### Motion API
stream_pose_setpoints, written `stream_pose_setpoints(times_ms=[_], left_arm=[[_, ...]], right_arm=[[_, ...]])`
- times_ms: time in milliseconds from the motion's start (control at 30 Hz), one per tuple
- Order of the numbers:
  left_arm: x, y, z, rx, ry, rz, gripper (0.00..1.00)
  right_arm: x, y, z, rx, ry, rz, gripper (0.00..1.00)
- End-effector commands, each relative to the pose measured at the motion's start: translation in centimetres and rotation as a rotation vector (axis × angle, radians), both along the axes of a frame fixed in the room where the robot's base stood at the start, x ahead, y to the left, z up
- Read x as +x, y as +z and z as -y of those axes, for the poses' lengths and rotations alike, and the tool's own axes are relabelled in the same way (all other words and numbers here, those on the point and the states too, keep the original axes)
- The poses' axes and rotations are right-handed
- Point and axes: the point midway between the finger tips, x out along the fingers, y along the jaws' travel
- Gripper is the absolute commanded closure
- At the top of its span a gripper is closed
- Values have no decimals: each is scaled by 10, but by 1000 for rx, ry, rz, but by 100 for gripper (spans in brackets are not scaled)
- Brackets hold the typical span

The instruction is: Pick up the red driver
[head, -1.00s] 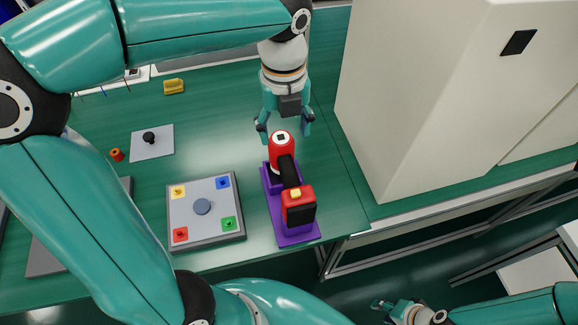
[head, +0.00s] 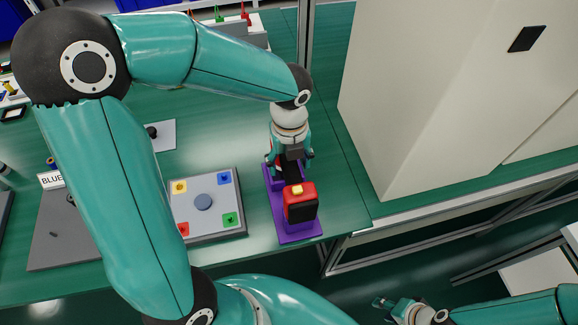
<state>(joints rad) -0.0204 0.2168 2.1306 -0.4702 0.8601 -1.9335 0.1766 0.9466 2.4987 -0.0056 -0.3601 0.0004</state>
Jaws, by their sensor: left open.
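The red driver (head: 301,205), with a black grip and a yellow button on its red base, rests in a purple holder (head: 299,233) near the front right of the green table. My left gripper (head: 289,167) is open and down over the driver's far end, with one finger on each side of it. The gripper hides most of that end, and I cannot tell whether the fingers touch it. My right gripper (head: 384,304) is low in the picture, away from the table; its jaws are too small to read.
A grey pad (head: 206,228) with coloured corner squares and a round knob lies left of the holder. A large cream cabinet (head: 430,90) stands to the right. My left arm covers part of the table's left side. Green tabletop (head: 336,196) is clear right of the holder.

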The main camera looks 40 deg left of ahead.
Motion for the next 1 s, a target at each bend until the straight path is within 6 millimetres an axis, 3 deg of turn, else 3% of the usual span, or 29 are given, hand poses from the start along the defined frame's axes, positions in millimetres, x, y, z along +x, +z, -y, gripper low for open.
stream_pose_setpoints(times_ms=[267,633,1000], left_arm=[[0,-3,0,-1,0,2,35],[0,-3,0,-1,0,2,97],[1,1,0,0,0,5,98]], right_arm=[[0,0,0,0,0,0,60],[0,0,0,0,0,0,60],[0,1,0,0,0,0,60]])
